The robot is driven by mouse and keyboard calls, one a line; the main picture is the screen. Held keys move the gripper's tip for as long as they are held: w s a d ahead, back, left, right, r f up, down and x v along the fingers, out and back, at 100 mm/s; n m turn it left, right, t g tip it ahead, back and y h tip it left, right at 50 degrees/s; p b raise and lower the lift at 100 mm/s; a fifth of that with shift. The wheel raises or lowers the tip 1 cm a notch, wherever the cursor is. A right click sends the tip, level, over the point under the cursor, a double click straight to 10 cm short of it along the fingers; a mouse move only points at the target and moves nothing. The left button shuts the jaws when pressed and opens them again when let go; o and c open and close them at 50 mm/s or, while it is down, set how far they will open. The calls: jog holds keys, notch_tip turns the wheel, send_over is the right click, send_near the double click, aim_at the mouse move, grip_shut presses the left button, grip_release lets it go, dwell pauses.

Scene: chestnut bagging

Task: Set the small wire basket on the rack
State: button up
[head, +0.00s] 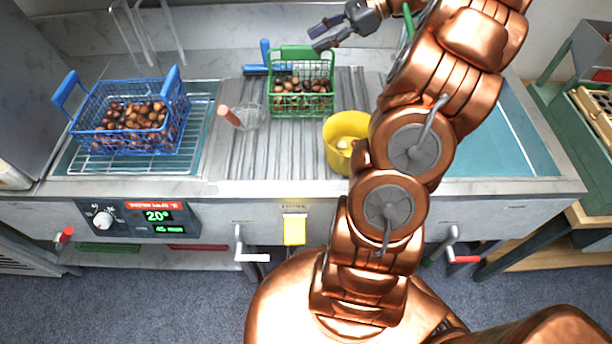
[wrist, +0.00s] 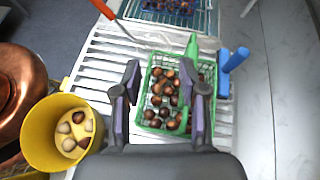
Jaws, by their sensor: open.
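The small green wire basket (head: 301,112), full of chestnuts, stands upright on the ribbed metal drainboard (head: 184,158). Its green handle sticks up at the back. A wire rack (head: 95,164) lies over the left basin and carries a larger blue wire basket (head: 84,129) of chestnuts. My gripper (head: 319,37) is open and empty, above and behind the green basket in the head view. In the wrist view, the spread fingers of my gripper (wrist: 165,92) frame the green basket (wrist: 147,88) below. I see no contact.
A yellow pot (head: 340,160) with pale pieces inside stands right of the green basket. A skimmer with an orange handle (head: 229,116) lies to its left. A blue-handled object (head: 254,69) is behind it. The right basin (head: 505,145) looks empty. Taps and valve handles line the counter front.

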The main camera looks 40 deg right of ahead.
jog(key=s+a+f+n+g+h, duration=0.1)
jog(key=s+a+n+g+h, duration=0.25)
jog(key=a, duration=0.85)
jog(key=s+a+f+n+g, duration=0.1)
jog(key=s+a+n+g, duration=0.35)
jog(key=a, duration=0.75)
jog(key=s+a+f+n+h, duration=0.1)
jog(key=s+f+n+h, duration=0.2)
jog(key=s+n, duration=0.4)
jog(key=s+a+f+n+h, duration=0.1)
jog(key=s+f+n+h, duration=0.2)
jog(key=s+n, duration=0.4)
jog(key=s+h, duration=0.1)
jog(key=s, duration=0.5)
jog(key=shift+n, duration=0.3)
